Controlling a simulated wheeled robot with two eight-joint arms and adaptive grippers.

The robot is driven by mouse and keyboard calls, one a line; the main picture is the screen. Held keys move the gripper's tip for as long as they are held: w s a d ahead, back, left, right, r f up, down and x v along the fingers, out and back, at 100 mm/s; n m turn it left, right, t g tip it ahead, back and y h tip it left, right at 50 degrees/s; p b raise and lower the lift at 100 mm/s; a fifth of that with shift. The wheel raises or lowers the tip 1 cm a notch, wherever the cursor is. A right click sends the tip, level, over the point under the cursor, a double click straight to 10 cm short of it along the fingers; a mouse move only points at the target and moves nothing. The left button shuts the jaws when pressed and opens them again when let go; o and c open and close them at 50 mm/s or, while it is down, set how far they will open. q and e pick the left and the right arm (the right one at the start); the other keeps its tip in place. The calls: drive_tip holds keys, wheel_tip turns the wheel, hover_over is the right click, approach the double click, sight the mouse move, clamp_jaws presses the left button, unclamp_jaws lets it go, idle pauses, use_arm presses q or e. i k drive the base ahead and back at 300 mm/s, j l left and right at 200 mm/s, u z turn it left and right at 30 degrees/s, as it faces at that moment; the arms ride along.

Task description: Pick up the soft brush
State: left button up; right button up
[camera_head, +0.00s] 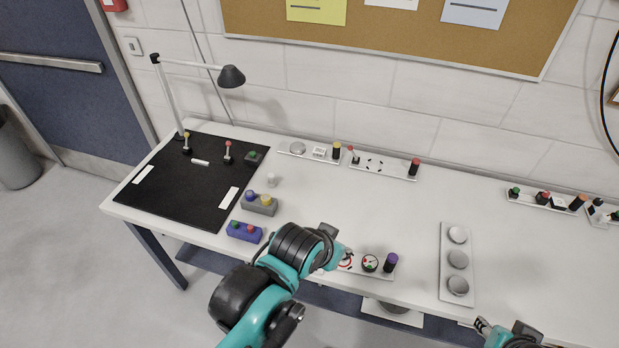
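I cannot tell for certain which item is the soft brush. My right gripper (482,324) is at the table's front edge, low in the picture, mostly cut off. I see nothing held in either.
A black desk lamp (231,76) stands at the back left. A grey two-button block (259,204) and a blue block (244,231) sit right of the mat. A panel with three round discs (443,275) lies at right. The table's middle is clear.

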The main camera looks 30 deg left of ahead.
sight(272, 183)
drive_tip(key=j+z, duration=0.45)
drive_tip(key=k+j+z, duration=0.1)
drive_tip(key=j+z, duration=0.35)
drive_tip(key=k+j+z, duration=0.15)
drive_tip(key=z, duration=0.3)
drive_tip(key=k+j+z, duration=0.1)
drive_tip(key=k+j, duration=0.2)
drive_tip(key=j, duration=0.2)
drive_tip(key=k+j, duration=0.3)
drive_tip(key=j, duration=0.2)
drive_tip(key=k+j+z, duration=0.15)
drive_tip(key=k+j, duration=0.15)
drive_tip(key=j, duration=0.2)
